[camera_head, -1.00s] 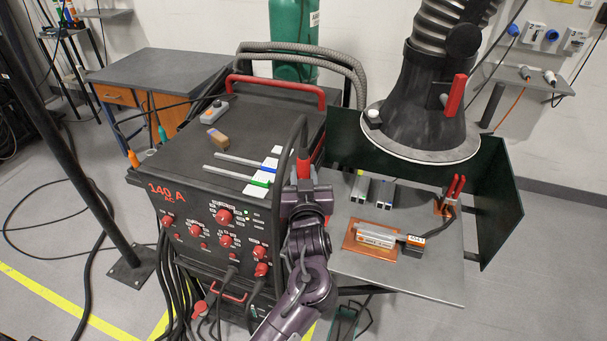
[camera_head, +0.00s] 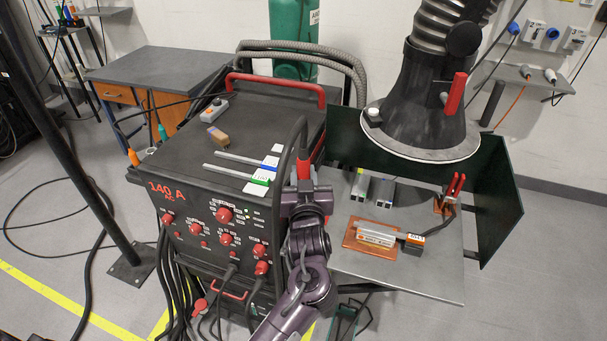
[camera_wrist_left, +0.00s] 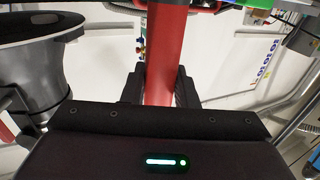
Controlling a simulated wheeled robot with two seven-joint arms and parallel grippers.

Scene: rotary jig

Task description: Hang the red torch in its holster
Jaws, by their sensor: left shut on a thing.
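The red torch (camera_head: 304,168) is upright beside the right side of the black welding machine, with a dark cable looping up from it. My left gripper (camera_head: 306,188) is shut on the torch. In the left wrist view the torch (camera_wrist_left: 165,55) runs up the middle, between the dark fingers (camera_wrist_left: 160,86). I cannot make out the holster in either view; the gripper and arm hide part of the machine's right side. My right gripper is in neither view.
The welding machine (camera_head: 190,185) stands close left of my gripper. To the right is a grey worktable (camera_head: 430,275) with metal bars, a copper plate and a red clamp (camera_head: 455,187). A fume hood (camera_head: 425,120) hangs over its back.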

